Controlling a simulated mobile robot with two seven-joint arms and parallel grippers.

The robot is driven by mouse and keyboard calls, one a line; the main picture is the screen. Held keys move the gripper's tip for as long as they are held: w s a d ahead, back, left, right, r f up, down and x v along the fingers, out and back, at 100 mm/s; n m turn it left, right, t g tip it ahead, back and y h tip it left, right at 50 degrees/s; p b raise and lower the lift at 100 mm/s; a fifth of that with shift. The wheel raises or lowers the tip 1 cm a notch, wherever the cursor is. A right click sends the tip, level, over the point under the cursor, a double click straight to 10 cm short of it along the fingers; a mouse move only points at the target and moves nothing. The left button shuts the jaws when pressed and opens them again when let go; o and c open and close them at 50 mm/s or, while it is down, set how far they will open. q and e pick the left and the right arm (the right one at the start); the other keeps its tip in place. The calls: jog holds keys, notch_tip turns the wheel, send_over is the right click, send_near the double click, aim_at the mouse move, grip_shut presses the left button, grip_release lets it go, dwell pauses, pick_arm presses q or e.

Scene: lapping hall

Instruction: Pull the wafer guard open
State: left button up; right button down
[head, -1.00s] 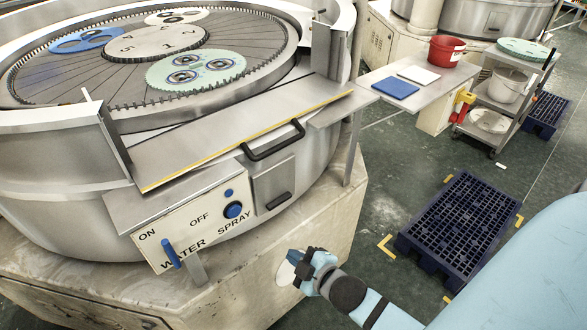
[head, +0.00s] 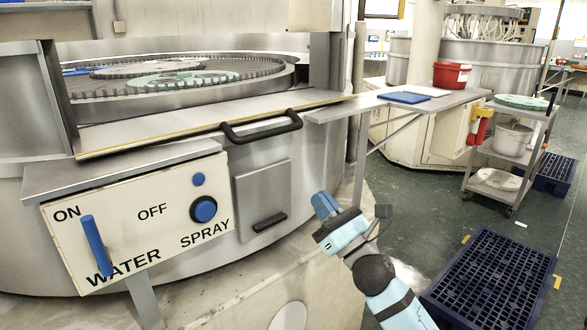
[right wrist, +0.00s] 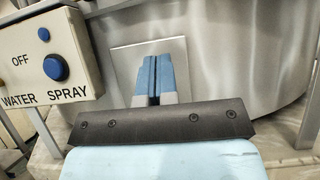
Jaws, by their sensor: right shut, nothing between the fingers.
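The wafer guard (head: 190,122) is a long grey metal panel with a yellow front edge. It lies across the front rim of the round lapping machine (head: 60,200), below the toothed ring. Its black bar handle (head: 262,128) sticks out at the front. My right gripper (head: 322,204) has blue fingers and is to the right of and below the handle, apart from it. In the right wrist view its fingers (right wrist: 155,78) are together and empty, in front of a square metal hatch (right wrist: 125,62). The guard and its handle do not show there. My left gripper is not in view.
A control box (head: 140,225) with a blue lever and blue knob juts out left of the hatch. A side shelf (head: 400,100) holds a blue board and red bucket (head: 452,75). A trolley (head: 512,140) and a dark pallet (head: 490,285) stand right.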

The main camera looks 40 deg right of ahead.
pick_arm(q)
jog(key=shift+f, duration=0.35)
pick_arm(e)
jog(key=s+d+r+x, duration=0.1)
jog(key=r+x, duration=0.1)
jog(key=x, duration=1)
jog(key=shift+a+r, duration=0.45)
